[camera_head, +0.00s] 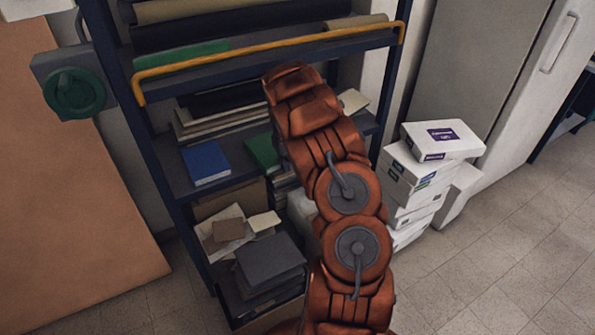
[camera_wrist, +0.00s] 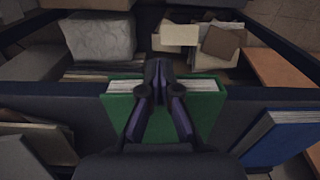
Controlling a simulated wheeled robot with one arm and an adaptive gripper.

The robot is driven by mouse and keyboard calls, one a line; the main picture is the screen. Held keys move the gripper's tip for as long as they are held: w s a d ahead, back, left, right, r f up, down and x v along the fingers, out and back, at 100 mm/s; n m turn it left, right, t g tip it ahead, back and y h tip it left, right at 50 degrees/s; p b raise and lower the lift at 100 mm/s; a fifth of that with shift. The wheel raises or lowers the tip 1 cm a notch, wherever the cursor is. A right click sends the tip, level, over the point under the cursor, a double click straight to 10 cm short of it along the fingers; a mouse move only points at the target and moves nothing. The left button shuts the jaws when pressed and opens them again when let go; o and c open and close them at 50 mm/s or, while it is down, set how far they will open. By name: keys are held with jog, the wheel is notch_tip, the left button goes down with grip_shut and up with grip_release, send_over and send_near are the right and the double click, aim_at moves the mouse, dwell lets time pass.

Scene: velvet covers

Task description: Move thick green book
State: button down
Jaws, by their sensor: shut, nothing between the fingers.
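The thick green book (camera_head: 263,151) lies on the middle shelf in the head view, right of a blue book (camera_head: 205,161) and partly hidden behind my arm. In the wrist view the green book (camera_wrist: 206,103) shows its pale page edge and lies behind my gripper (camera_wrist: 159,73). The gripper's dark fingers are shut and empty, overlapping the book in the picture. I cannot tell whether they touch it. My gripper is not visible in the head view.
The blue book (camera_wrist: 279,138) is at the right of the wrist view. The shelf unit (camera_head: 162,168) has a yellow rail (camera_head: 262,48) above. Below is a crate with dark grey books (camera_head: 268,258). White boxes (camera_head: 436,139) stack on the right; open floor lies beyond.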

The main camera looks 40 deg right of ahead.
jog(key=shift+w+d, duration=0.15)
jog(key=shift+w, duration=0.6)
jog(key=shift+w+d, duration=0.1)
jog(key=shift+w, duration=0.6)
jog(key=shift+s, duration=0.1)
jog(key=s+r+b, duration=0.2)
jog(key=s+r, duration=0.1)
jog(key=r, duration=0.7)
jog(key=shift+s+a+b, duration=0.35)
jog(key=shift+s, duration=0.05)
jog(key=shift+a+r, duration=0.1)
